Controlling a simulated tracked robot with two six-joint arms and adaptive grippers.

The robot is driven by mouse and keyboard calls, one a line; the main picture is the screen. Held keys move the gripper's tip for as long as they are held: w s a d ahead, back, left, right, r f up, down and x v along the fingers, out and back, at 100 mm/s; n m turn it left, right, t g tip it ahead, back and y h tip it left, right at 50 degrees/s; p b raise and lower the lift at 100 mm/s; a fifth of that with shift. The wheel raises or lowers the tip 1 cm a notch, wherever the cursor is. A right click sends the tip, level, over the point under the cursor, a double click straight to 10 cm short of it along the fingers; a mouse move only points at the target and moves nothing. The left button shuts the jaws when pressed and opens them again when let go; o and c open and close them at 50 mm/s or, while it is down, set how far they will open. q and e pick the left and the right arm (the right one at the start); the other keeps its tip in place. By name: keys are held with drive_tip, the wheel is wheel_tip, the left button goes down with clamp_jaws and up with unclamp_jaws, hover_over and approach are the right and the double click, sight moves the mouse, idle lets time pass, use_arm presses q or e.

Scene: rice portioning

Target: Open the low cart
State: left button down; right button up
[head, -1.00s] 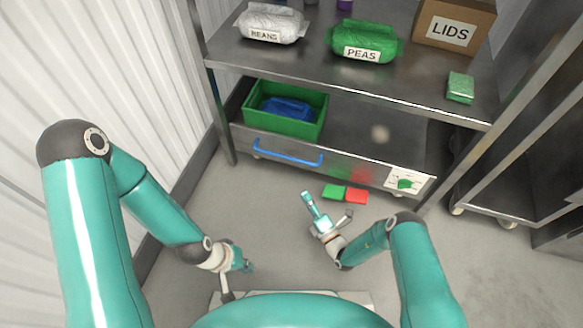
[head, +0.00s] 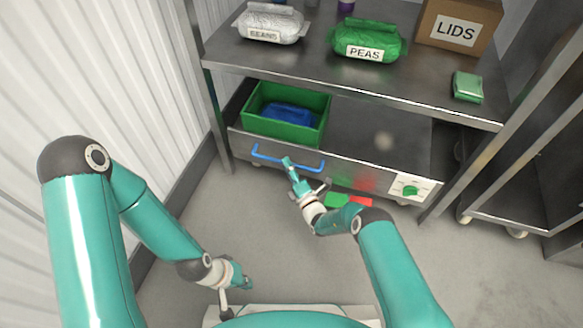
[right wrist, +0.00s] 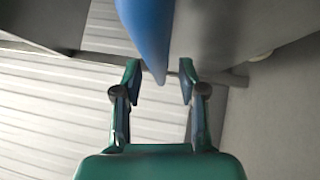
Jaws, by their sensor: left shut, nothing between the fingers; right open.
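The low cart (head: 345,157) stands under the steel table, with a grey front and a long blue handle (head: 262,157) on its left half. My right gripper (head: 288,161) overlaps the handle's middle in the head view. In the right wrist view it is open (right wrist: 158,78), and the blue handle (right wrist: 148,32) reaches down to the gap between its fingertips. I cannot tell whether they touch. My left gripper (head: 246,280) is shut and empty, low over the floor and well away from the cart.
A green bin (head: 322,110) with blue contents sits on the cart. A white panel with a green knob (head: 410,188) is at the front's right end. Green and red pads (head: 362,201) lie below the cart front. A bag of peas (head: 362,40) stands on the table (head: 240,55).

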drive_tip(key=shift+w+a+r, duration=0.1)
drive_tip(key=shift+w+a, duration=0.2)
drive_tip(key=shift+w, duration=0.25)
clamp_jaws()
